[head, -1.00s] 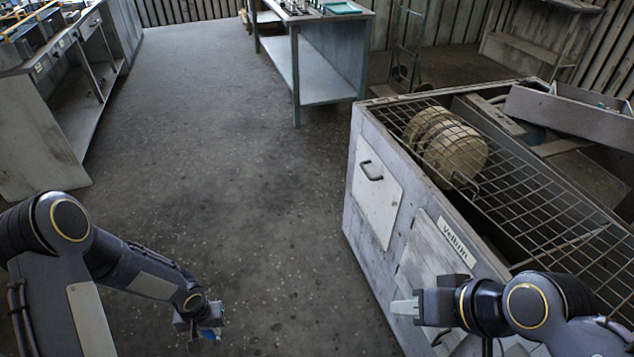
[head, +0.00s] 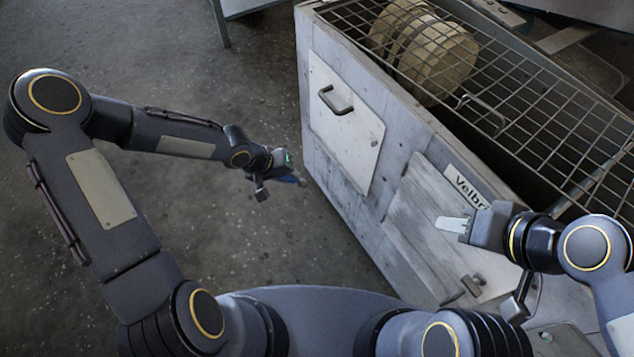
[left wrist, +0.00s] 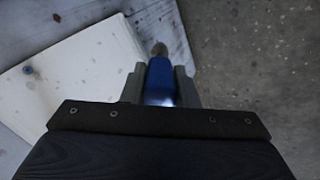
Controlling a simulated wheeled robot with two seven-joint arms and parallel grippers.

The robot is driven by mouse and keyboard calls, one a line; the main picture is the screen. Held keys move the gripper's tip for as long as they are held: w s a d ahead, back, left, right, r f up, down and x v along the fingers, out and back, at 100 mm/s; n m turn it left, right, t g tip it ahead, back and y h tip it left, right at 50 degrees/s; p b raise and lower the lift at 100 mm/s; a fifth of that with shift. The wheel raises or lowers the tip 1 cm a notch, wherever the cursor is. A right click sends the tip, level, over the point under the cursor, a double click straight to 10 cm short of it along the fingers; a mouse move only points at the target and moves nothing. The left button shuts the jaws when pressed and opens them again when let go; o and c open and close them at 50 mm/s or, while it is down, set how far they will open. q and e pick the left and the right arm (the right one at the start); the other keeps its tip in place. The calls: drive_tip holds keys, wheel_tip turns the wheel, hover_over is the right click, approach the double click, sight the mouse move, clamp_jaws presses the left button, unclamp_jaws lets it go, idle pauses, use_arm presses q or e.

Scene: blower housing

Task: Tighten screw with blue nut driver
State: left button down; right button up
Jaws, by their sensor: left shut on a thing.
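My left gripper (head: 272,178) is shut on a blue nut driver (head: 291,179). In the left wrist view the driver's blue body (left wrist: 160,80) sits between the two fingers, with its grey metal tip pointing away. The gripper is beside the white cabinet, left of its pale front panel (head: 342,132). On that panel in the left wrist view is a small dark bluish round thing (left wrist: 28,70), perhaps a screw head; it is too small to be sure. The driver tip is apart from it. My right gripper (head: 452,224) is in front of the cabinet's lower door; its finger gap is unclear.
The cabinet (head: 312,50) has a dark handle (head: 336,101), a lower door (head: 425,215) and a printed label (head: 468,190). A wire grid (head: 540,110) covers its open top, with round tan things (head: 435,55) beneath. The floor (head: 180,60) at the left is clear.

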use_arm(q)
drive_tip(key=b, duration=0.1)
drive_tip(key=d+t+h+b, duration=0.1)
drive_tip(key=w+d+b, duration=0.1)
drive_tip(key=shift+f+n+h, duration=0.25)
drive_tip(key=shift+n+h, duration=0.05)
drive_tip(key=shift+d+r+t, duration=0.15)
drive_tip(key=shift+r+t, duration=0.05)
drive_tip(key=shift+t, duration=0.1)
drive_tip(key=shift+w+d+r+t+h+b, duration=0.1)
drive_tip(key=shift+d+t+h+b, duration=0.25)
drive_tip(key=shift+b, duration=0.25)
drive_tip(key=w+d+r+t+h+b, duration=0.1)
drive_tip(key=d+r+t+h+b, duration=0.2)
drive_tip(key=d+b, duration=0.7)
drive_tip(key=t+h+b, duration=0.2)
drive_tip(key=h+b, duration=0.2)
drive_tip(key=b, duration=0.5)
drive_tip(key=shift+r, duration=0.2)
drive_tip(key=shift+w+d, duration=0.1)
drive_tip(key=shift+d, duration=0.05)
